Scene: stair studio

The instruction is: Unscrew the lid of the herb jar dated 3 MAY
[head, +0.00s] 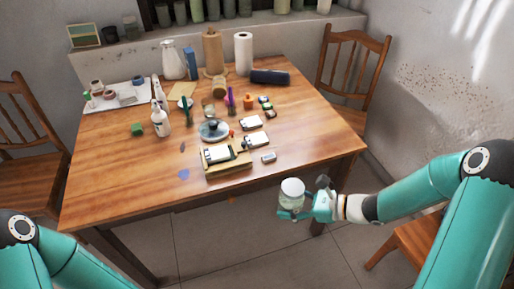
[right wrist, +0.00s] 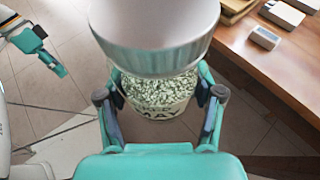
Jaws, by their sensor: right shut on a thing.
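My right gripper (head: 300,214) is shut on a glass jar (head: 292,201) with a pale lid, held upright in the air in front of the table's near edge. In the right wrist view the jar (right wrist: 160,92) is full of green-white flecks, between the two fingers of the gripper (right wrist: 163,110). The wide grey lid (right wrist: 155,35) sits on top of it. Dark lettering shows low on the jar, but I cannot read the date. What seems to be my left gripper (right wrist: 52,62) shows at the left of the wrist view, apart from the jar; its jaws are unclear.
The wooden table (head: 110,185) holds a spray bottle (head: 160,122), a glass-lidded pan (head: 213,130), a paper roll (head: 243,54) and several small boxes. Chairs stand left (head: 30,150) and right (head: 352,75). The floor before the table is clear.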

